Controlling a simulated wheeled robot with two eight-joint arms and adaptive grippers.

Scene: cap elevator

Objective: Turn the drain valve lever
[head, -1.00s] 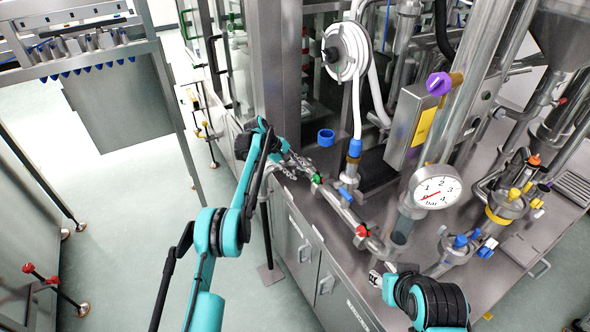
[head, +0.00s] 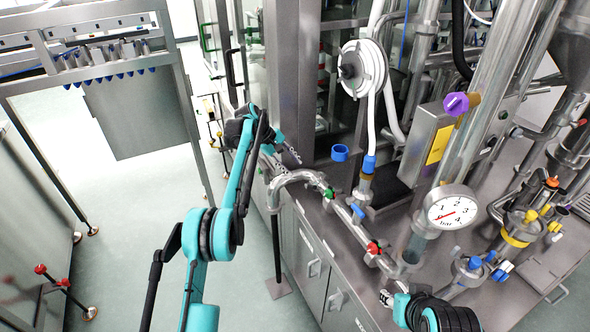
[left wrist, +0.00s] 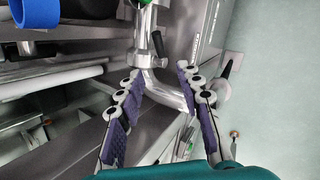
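A steel drain pipe (head: 348,222) runs along the counter's front edge and ends in a downward bend (head: 290,177). My left gripper (head: 288,154) is beyond the bend, apart from the levers.
A pressure gauge (head: 450,208) and a purple knob (head: 456,103) stand right of the pipe. A loose blue ring (head: 340,152) shows above the counter, and a white hose reel (head: 362,70) hangs behind.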

